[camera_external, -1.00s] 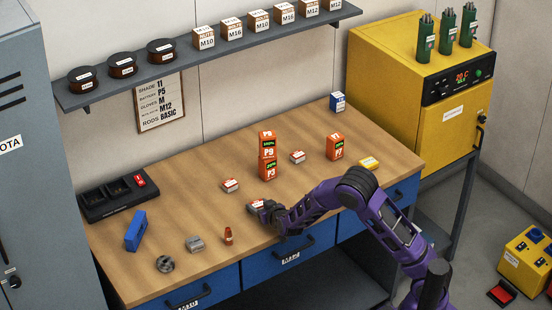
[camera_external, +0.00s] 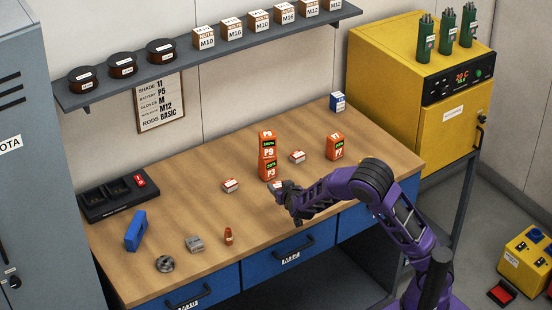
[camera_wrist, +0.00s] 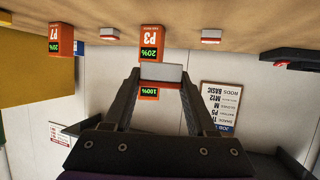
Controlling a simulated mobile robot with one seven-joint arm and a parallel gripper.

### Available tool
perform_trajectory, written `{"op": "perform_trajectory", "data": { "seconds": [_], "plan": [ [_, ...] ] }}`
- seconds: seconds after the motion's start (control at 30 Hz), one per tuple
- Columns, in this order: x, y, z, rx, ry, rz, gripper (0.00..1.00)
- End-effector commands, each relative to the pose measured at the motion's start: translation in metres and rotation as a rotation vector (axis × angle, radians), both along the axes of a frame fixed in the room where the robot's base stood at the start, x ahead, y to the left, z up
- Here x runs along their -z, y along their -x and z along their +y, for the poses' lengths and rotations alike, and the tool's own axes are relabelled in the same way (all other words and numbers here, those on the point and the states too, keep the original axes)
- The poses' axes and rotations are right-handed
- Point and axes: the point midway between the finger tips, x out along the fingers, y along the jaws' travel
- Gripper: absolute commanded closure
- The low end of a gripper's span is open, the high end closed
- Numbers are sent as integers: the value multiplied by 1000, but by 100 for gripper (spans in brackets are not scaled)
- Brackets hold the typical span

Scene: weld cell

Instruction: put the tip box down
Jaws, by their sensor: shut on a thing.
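The tip box, a small white and red box (camera_external: 275,186), is between the fingers of my gripper (camera_external: 281,190), just in front of the stacked orange battery packs. In the wrist view the tip box (camera_wrist: 160,73) shows as a pale block pinched between the two dark fingertips of my gripper (camera_wrist: 160,80). It overlaps the orange P3 pack (camera_wrist: 152,42) behind it. The wooden bench top (camera_external: 195,215) lies below; I cannot tell whether the box touches it.
Two similar red and white boxes (camera_external: 231,185) (camera_external: 297,157) lie nearby. The orange P7 pack (camera_external: 335,147) and a yellow box (camera_external: 368,162) stand right. A blue box (camera_external: 136,231), grey block (camera_external: 195,244) and small orange-brown item (camera_external: 228,236) are left. The bench's middle front is clear.

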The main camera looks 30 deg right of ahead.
Motion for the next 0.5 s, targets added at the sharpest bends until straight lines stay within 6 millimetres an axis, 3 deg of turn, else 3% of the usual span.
{"op": "perform_trajectory", "data": {
  "seconds": [0.23,0.5],
  "plan": [
    [-4,27,-27,98,2,-15,100],
    [45,29,-30,107,3,-15,100]
  ]
}}
